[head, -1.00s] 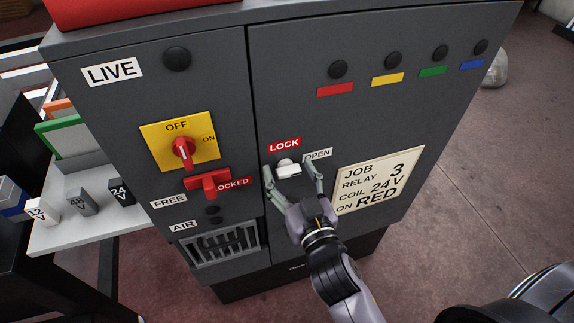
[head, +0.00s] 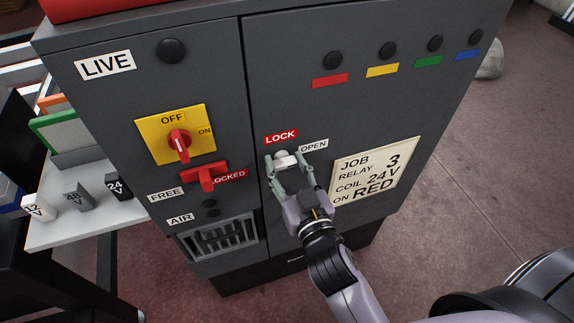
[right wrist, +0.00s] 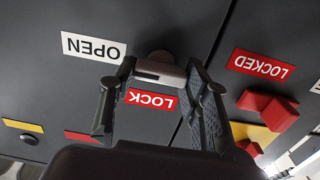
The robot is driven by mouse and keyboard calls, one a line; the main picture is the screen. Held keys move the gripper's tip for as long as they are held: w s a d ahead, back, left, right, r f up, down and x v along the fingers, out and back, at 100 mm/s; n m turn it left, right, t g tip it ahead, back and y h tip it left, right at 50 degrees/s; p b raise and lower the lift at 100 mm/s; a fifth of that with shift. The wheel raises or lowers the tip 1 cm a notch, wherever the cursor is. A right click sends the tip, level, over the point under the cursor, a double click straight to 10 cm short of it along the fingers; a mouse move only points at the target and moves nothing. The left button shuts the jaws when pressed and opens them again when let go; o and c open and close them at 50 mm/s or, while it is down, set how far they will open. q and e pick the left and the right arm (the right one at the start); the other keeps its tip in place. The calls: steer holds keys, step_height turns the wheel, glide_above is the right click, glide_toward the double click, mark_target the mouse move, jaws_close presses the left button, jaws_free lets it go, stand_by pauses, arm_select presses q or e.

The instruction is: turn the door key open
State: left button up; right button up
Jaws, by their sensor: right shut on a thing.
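The door key (head: 286,159) is a small pale-grey piece on the dark cabinet's right door, between the red LOCK label (head: 281,137) and the white OPEN label (head: 313,146). My right gripper (head: 289,166) is shut on the key, one finger on each side. In the right wrist view the key's pale bar (right wrist: 160,72) spans between the fingertips, in front of a round dark base. The LOCK label (right wrist: 150,100) shows between the fingers, and the OPEN label (right wrist: 94,47) lies to the left. My left gripper is not in view.
Left of the door seam are a red rotary switch on a yellow plate (head: 156,146), a red latch (head: 205,176) by the LOCKED label, and a vent grille (head: 222,237). A job card (head: 375,170) is right of my gripper. A side shelf (head: 75,227) holds labelled blocks.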

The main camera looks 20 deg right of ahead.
steer(key=shift+n+p, duration=0.3)
steer(key=shift+n, duration=0.3)
steer(key=o, duration=1.2)
steer(key=shift+c, duration=0.2)
steer(key=s, duration=0.7)
steer(key=shift+s+d, duration=0.15)
steer(key=shift+s, duration=0.15)
